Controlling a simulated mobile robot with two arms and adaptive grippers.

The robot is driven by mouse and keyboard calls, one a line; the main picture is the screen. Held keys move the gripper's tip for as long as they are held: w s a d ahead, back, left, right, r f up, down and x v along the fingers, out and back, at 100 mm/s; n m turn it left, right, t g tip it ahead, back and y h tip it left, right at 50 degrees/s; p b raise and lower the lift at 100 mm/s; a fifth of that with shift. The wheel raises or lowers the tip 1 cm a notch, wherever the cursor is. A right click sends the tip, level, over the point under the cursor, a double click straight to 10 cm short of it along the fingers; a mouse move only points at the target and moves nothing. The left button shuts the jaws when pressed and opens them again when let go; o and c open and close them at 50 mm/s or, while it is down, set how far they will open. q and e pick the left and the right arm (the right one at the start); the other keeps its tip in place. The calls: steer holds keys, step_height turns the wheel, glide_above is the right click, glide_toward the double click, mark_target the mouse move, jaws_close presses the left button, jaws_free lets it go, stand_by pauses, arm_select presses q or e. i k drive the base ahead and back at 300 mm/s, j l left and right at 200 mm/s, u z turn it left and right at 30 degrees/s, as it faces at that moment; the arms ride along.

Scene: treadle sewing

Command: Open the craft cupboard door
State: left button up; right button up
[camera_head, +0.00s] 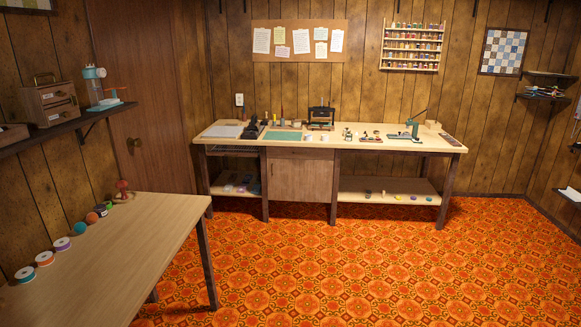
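A wooden cupboard door (300,181) sits under the middle of the long workbench against the back wall. It looks closed, flush with its frame, with a narrow drawer-like panel (298,153) above it. I take it to be the craft cupboard, as no other cupboard shows. What is inside is hidden. Neither of my grippers is in view.
The workbench top (380,145) holds tools and a green mat (282,136). A table (130,250) with spools stands at the front left. A tall brown door (140,100) with a knob is on the left. Orange patterned floor (340,265) is clear before the cupboard.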

mark_target(293, 180)
steer(key=i, duration=2.05)
